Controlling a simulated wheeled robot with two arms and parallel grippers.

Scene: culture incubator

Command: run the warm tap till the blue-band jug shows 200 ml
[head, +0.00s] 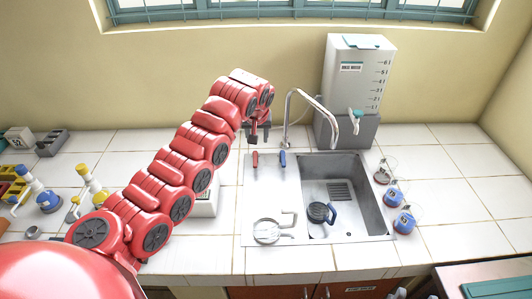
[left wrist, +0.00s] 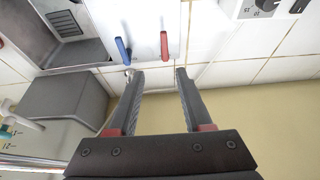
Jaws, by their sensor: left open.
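The red tap lever (head: 255,159) and blue tap lever (head: 282,158) stand behind the sink, left of the curved spout (head: 288,110). My left gripper (head: 258,136) is open and empty, above and behind the red lever. In the left wrist view the red lever (left wrist: 164,45) is just beyond and between the open fingertips (left wrist: 159,70), apart from them; the blue lever (left wrist: 122,50) is left of it. No water stream shows. My right gripper is not in view.
A clear jug (head: 267,231) stands on the drainer left of the basin (head: 375,220). Small blue-marked vessels (head: 404,222) stand right of the sink. A tank with a tap (head: 355,85) stands behind. Bottles (head: 92,182) and racks are at left.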

